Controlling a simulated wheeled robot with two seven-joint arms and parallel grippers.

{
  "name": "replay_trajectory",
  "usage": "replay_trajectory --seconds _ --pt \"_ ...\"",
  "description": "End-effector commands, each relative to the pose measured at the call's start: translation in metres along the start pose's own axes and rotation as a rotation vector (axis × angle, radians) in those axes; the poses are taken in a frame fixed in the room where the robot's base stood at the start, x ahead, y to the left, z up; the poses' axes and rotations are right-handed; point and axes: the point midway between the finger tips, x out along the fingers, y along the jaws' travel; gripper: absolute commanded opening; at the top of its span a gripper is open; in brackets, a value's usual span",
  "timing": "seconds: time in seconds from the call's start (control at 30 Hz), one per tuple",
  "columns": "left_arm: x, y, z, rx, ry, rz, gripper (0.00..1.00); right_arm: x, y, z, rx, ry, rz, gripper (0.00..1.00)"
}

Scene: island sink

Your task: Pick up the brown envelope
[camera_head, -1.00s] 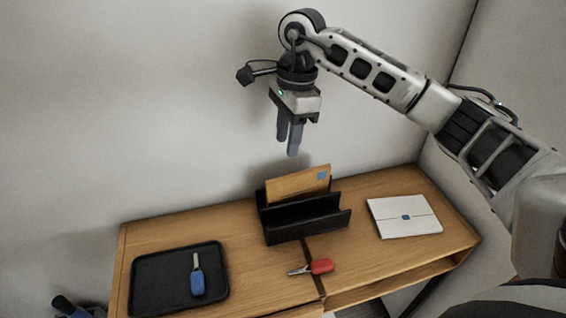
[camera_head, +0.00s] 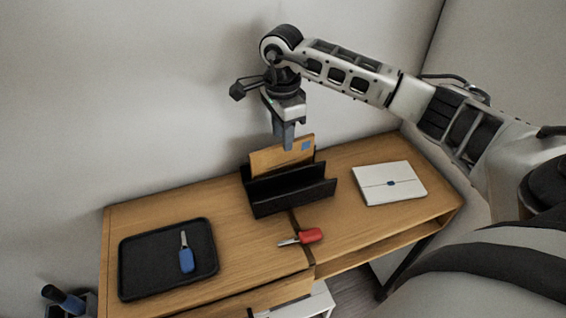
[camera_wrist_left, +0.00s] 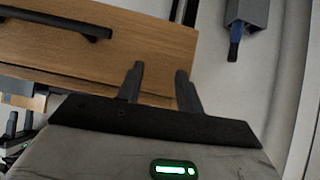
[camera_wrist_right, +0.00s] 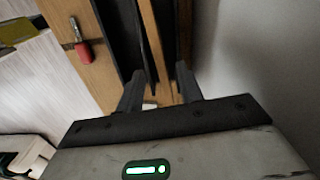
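The brown envelope (camera_head: 266,160) stands upright in the black letter holder (camera_head: 292,198), a small blue square near its upper right corner. The holder hides its lower part. My right gripper (camera_head: 287,146) points down at the envelope's top edge and overlaps it in the head view. In the right wrist view, its fingers (camera_wrist_right: 160,88) are apart, with the envelope's thin tan edge (camera_wrist_right: 150,38) running between them; contact cannot be told. My left gripper (camera_wrist_left: 161,72) is open and empty, facing the desk's wooden front; it is outside the head view.
A wall stands close behind. A bin with a blue-and-black item (camera_head: 62,298) is at lower left.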

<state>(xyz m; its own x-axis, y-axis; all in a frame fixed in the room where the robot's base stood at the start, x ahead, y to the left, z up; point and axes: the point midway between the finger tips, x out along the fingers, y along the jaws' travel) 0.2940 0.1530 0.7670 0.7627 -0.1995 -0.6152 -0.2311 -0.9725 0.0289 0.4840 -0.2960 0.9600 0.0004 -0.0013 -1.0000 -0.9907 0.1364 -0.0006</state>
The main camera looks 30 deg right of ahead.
Motion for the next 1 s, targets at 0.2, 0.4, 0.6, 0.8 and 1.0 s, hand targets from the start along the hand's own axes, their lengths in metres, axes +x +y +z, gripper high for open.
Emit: replay_trajectory --seconds 0.2,0.4,0.6,0.8,1.0 --pt "0.013 0.002 0.008 -0.003 0.017 0.008 0.36 0.040 -0.001 -0.002 0.000 -0.002 0.002 0.36" --pt "0.011 0.004 0.002 -0.001 0.023 0.014 0.36 0.044 -0.001 -0.002 0.000 -0.001 -0.001 0.36" --pt "0.009 0.004 0.004 0.001 0.018 0.014 0.36 0.043 -0.001 -0.002 0.000 -0.001 0.000 0.11" --pt "0.009 0.004 0.006 0.002 0.014 0.014 0.36 0.043 -0.001 -0.002 0.000 -0.001 0.000 0.00" --pt "0.009 0.003 0.007 0.002 0.012 0.014 0.36 0.042 -0.001 -0.002 0.000 -0.001 0.000 0.00"
